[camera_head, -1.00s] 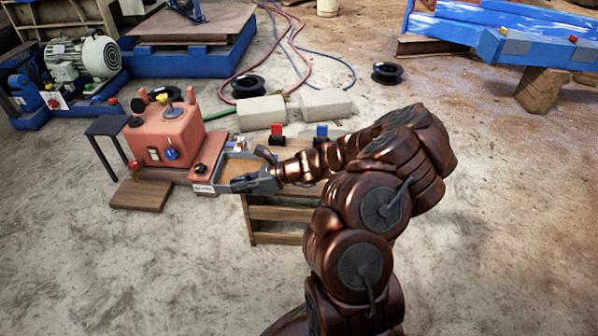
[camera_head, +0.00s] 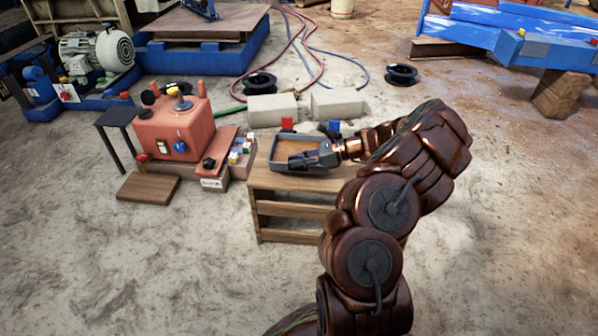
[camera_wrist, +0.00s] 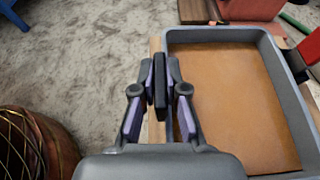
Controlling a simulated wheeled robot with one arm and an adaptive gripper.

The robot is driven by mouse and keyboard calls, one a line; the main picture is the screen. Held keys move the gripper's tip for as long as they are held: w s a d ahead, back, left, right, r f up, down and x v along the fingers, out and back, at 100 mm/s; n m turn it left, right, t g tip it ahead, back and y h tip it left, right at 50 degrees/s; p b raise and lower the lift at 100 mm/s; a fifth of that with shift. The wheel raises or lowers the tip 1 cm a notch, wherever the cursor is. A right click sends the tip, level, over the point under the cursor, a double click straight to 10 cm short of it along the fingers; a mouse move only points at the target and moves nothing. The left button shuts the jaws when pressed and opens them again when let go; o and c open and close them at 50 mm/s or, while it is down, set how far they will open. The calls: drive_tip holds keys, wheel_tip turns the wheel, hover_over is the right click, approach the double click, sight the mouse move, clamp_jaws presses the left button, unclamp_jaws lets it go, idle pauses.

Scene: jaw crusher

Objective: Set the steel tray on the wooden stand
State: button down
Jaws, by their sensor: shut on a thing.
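The steel tray (camera_head: 297,147) is grey with an orange-brown floor. It is level over the top of the wooden stand (camera_head: 285,181), within its left part. I cannot tell whether it touches the stand top or hovers slightly above. My gripper (camera_head: 312,159) is shut on the tray's near wall in the head view. In the wrist view, my gripper (camera_wrist: 163,84) has its fingers closed at the left wall of the tray (camera_wrist: 230,100), and a strip of wood shows beneath that edge. The tray hides part of the stand top.
A red machine (camera_head: 175,128) with knobs stands left of the stand, and its low ledge (camera_head: 222,172) carries small coloured parts. Two pale blocks (camera_head: 272,109) and red and blue parts (camera_head: 288,124) are behind the tray. Floor in front is clear.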

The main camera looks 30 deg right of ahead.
sight(308, 167)
drive_tip(key=shift+d+f+b, duration=0.1)
drive_tip(key=shift+f+b, duration=1.05)
drive_tip(key=shift+f, duration=0.65)
drive_tip(key=shift+r, duration=0.1)
drive_tip(key=c, duration=1.2)
unclamp_jaws()
